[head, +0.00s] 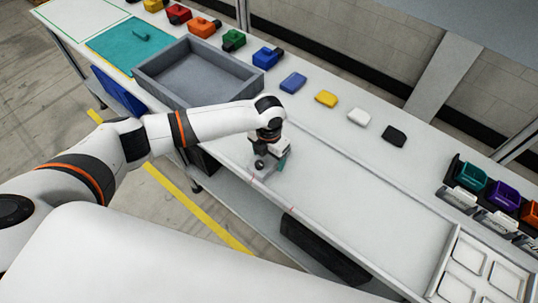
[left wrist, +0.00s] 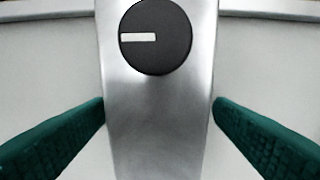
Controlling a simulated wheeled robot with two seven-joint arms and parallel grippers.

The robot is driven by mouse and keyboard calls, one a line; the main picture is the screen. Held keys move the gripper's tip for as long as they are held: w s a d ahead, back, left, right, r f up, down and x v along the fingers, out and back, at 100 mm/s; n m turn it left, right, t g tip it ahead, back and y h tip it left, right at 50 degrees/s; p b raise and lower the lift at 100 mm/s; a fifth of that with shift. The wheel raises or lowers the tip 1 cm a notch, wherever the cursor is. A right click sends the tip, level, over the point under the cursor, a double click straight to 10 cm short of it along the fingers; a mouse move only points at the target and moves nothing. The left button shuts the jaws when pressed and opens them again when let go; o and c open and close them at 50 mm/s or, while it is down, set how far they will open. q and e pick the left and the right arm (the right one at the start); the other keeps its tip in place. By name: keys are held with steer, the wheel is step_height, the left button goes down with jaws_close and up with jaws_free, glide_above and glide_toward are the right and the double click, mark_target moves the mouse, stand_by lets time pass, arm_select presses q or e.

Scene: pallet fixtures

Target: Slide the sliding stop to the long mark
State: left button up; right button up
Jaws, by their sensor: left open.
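The sliding stop (head: 260,174) is a silvery metal piece with a black round knob, near the front edge of the workbench. In the left wrist view its metal bar (left wrist: 155,125) runs down the middle, with the black knob (left wrist: 155,37) and its white line at the top. My left gripper (head: 272,168) is down at the stop. Its green fingers are open (left wrist: 158,106), one on each side of the bar, close to its edges; I cannot tell whether they touch it. My right gripper is out of view.
A grey open bin (head: 198,98) stands behind my left arm. Blue, yellow, white and black blocks (head: 326,99) lie along the back of the bench (head: 350,205). A white compartment tray (head: 450,258) is at the right. The bench right of the stop is clear.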

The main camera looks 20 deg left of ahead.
mark_target(269, 156)
arm_select(q)
step_height(269, 156, up, 12)
steer(key=b, duration=0.1)
steer(key=shift+b, duration=0.4)
steer(key=shift+f, duration=0.15)
